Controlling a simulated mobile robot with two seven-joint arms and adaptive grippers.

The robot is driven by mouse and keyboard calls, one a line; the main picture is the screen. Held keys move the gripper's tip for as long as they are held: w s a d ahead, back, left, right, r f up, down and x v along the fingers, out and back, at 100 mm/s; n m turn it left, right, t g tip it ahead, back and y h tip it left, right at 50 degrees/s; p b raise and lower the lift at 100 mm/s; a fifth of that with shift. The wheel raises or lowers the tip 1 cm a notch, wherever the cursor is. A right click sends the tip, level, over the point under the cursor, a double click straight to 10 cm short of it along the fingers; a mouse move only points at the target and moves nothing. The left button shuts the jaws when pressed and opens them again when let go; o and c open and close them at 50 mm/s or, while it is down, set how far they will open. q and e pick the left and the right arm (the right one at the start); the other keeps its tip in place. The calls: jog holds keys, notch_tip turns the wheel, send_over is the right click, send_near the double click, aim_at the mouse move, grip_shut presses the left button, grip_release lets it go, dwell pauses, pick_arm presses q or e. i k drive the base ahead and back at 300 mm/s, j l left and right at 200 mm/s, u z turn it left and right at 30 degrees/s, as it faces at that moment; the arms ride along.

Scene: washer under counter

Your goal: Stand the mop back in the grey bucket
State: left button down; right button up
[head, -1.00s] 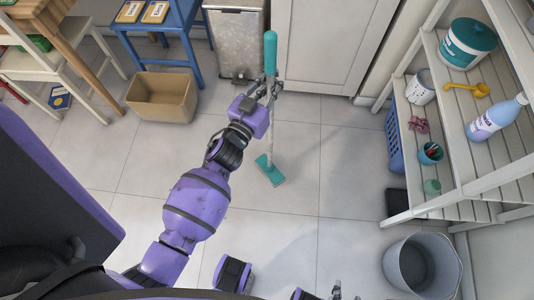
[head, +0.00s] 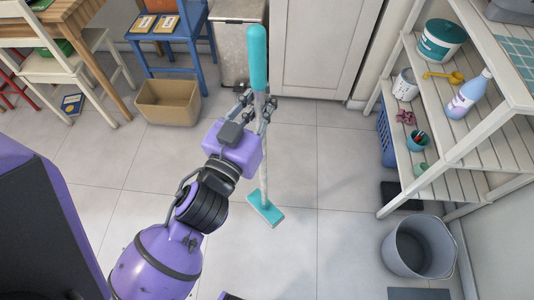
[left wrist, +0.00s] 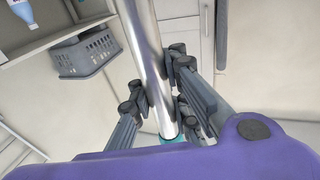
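The mop has a teal grip (head: 258,58), a pale metallic pole and a flat teal head (head: 265,208). It stands nearly upright in the head view, its head over the tiled floor. My left gripper (head: 258,108) is shut on the pole below the grip. The left wrist view shows the pole (left wrist: 152,55) between the gripper's fingers (left wrist: 155,85). The grey bucket (head: 405,258) stands upright on the floor at the lower right, apart from the mop, and looks empty. My right gripper is not in view.
A slatted shelf (head: 455,160) with bottles and tubs stands at the right, behind the bucket. A blue basket (head: 387,135) is beside it. A cardboard box (head: 168,108), blue chair (head: 180,55) and metal bin (head: 232,45) are at the back. The floor between mop and bucket is clear.

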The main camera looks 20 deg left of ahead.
aim_at(409, 251)
jog(key=k+l, duration=0.1)
jog(key=l, duration=0.65)
jog(key=k+l+z, duration=0.1)
jog(key=l, duration=0.65)
jog(key=k+l, duration=0.1)
jog(key=l, duration=0.65)
jog(key=k+l+z, duration=0.1)
jog(key=l, duration=0.65)
